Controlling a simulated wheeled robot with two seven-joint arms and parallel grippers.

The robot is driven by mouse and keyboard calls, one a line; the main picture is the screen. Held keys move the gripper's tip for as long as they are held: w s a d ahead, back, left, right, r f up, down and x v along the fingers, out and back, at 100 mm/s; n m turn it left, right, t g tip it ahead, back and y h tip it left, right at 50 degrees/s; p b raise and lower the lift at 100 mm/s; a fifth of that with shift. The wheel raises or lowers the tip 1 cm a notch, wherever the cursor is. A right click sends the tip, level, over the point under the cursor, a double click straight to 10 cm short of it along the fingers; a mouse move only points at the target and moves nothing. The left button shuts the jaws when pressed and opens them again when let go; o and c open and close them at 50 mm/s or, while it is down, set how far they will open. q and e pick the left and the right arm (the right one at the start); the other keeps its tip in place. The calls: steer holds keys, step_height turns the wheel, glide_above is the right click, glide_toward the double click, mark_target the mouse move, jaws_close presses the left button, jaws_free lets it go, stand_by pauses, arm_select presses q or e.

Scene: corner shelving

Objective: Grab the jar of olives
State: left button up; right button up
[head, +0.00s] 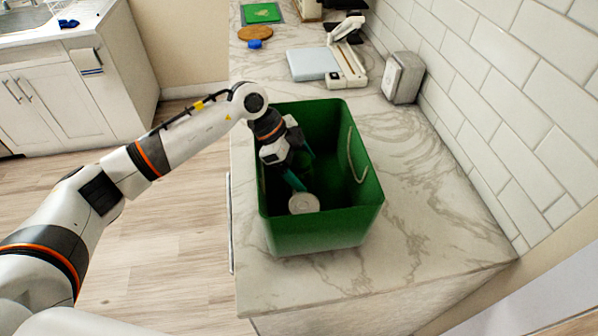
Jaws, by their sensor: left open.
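A green bin (318,238) with a rope handle stands on the marble counter. Inside it, near the front wall, is a round pale lid (304,203), seen from above; it may be the top of the jar of olives, but no label or contents show. My left gripper (300,168) reaches down into the bin with its teal fingers apart, just behind the round lid. It is open, and I see nothing held between the fingers. The bin's dark inside hides the lower part of the object and whether a finger touches it. My right gripper is not in view.
The marble counter (420,215) is clear right of the bin, up to the tiled wall. Behind the bin are a white scale-like device (345,68), a grey box (402,77), a round wooden board (255,33) and a blue item (254,44).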

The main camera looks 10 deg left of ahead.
arm_select(q)
steer(key=shift+d+f, duration=0.25)
steer(key=shift+f, duration=0.2)
steer(key=shift+c, duration=0.3)
steer(key=shift+w+r, duration=0.1)
steer(key=shift+r, duration=0.05)
steer(key=c, duration=1.3)
